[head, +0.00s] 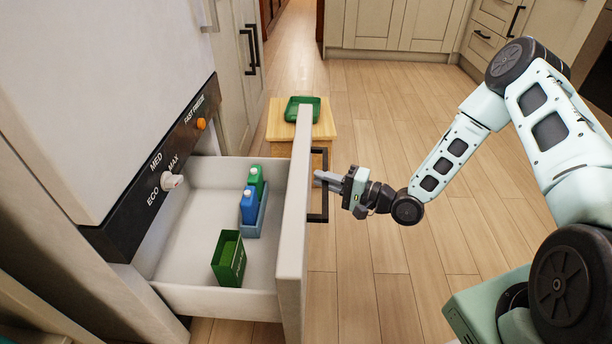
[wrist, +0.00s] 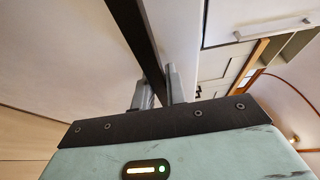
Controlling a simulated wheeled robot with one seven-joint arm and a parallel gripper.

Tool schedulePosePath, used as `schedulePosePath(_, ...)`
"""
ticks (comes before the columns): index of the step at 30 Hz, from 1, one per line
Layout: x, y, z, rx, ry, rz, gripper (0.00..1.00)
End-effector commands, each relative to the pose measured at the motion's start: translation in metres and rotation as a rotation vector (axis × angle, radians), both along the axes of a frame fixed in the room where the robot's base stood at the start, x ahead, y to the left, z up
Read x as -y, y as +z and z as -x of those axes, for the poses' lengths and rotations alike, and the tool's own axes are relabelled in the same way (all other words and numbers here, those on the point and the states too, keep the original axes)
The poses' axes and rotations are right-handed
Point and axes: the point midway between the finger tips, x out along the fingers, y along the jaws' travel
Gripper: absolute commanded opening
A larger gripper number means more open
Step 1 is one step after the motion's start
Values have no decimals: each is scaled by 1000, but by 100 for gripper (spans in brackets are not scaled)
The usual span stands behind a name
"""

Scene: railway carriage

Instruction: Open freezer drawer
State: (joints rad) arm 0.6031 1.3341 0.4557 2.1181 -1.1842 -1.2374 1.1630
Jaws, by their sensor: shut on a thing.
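The freezer drawer (head: 295,235) is pulled well out of the white freezer unit (head: 95,90), and its inside shows from above. Its black bar handle (head: 318,212) is on the outer face of the front panel. My gripper (head: 322,180) is at this handle, level with its middle, and is shut on it. In the wrist view the dark handle bar (wrist: 140,40) runs between the two fingers (wrist: 157,90). Inside the drawer are an open green box (head: 229,259), a blue bottle (head: 249,207) and a green bottle (head: 256,181). The blue bottle stands in a blue tray (head: 262,215).
Wooden floor (head: 390,270) is clear right of the drawer.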

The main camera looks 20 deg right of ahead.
Motion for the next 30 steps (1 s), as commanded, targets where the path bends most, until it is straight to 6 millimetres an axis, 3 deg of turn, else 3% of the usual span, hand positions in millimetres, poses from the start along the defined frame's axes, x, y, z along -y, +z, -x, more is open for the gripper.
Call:
schedulePosePath(9,26,0,10,-2,1,1,0)
schedulePosePath(25,30,-1,11,-2,1,1,0)
schedulePosePath(26,30,-1,11,-2,1,1,22)
schedulePosePath(27,30,-1,11,-2,1,1,33)
schedulePosePath(30,30,-1,11,-1,1,0,35)
